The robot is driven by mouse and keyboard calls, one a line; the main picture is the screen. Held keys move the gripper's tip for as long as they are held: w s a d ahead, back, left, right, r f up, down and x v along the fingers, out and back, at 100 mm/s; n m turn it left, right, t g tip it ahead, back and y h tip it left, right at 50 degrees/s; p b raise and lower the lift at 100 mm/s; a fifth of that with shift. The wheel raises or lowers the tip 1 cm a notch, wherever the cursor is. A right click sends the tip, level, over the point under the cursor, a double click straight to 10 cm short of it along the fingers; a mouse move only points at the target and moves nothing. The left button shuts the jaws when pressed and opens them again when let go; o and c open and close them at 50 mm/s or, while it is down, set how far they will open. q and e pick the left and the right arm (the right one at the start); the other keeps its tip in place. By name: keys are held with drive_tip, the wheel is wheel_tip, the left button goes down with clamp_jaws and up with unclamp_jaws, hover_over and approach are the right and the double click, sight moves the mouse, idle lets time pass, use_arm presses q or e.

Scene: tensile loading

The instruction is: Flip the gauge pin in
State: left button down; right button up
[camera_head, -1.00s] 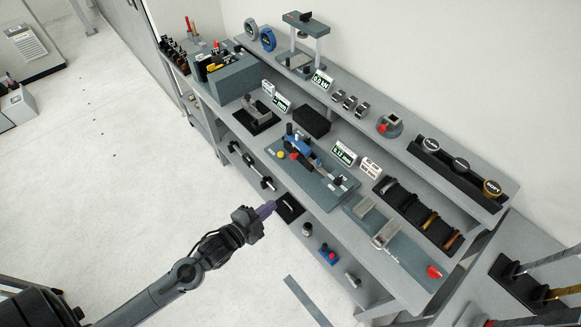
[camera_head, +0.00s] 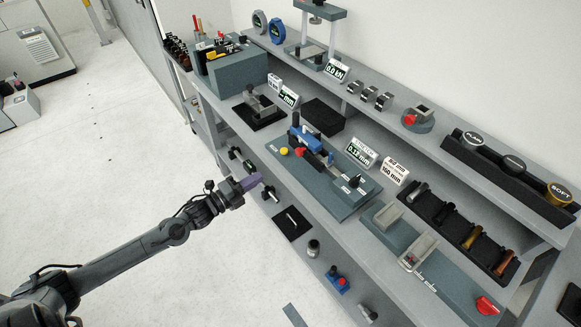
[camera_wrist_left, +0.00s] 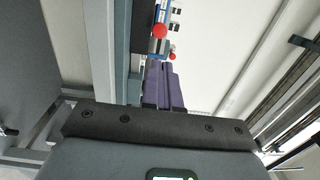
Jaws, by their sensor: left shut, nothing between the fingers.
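My left gripper (camera_head: 250,183) has purple fingers, closed together and empty, held at the front side of the workbench. It is left of and apart from the blue device (camera_head: 308,137) on its grey-teal base plate (camera_head: 335,200). The device carries a red knob (camera_head: 300,153) and a yellow knob (camera_head: 284,151). In the left wrist view the purple fingers (camera_wrist_left: 162,85) point towards a blue part (camera_wrist_left: 158,46) with red knobs (camera_wrist_left: 160,30). I cannot tell which small part is the gauge pin. My right gripper is not in view.
A black pad (camera_head: 283,228) with a silver piece lies on the lower shelf, near small fixtures (camera_head: 337,280). A black rack (camera_head: 440,216) of rods and grey blocks (camera_head: 420,247) stand right of the device. Open floor (camera_head: 120,180) lies left of the bench.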

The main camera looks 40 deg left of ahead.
use_arm(q)
drive_tip(key=shift+w+f, duration=0.1)
drive_tip(key=shift+f, duration=0.1)
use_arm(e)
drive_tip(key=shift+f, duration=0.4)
use_arm(q)
drive_tip(key=b, duration=0.2)
approach(297, 154)
drive_tip(key=x, duration=0.5)
drive_tip(key=shift+d+r, duration=0.1)
drive_tip(key=shift+r, duration=0.05)
drive_tip(key=shift+x, duration=0.85)
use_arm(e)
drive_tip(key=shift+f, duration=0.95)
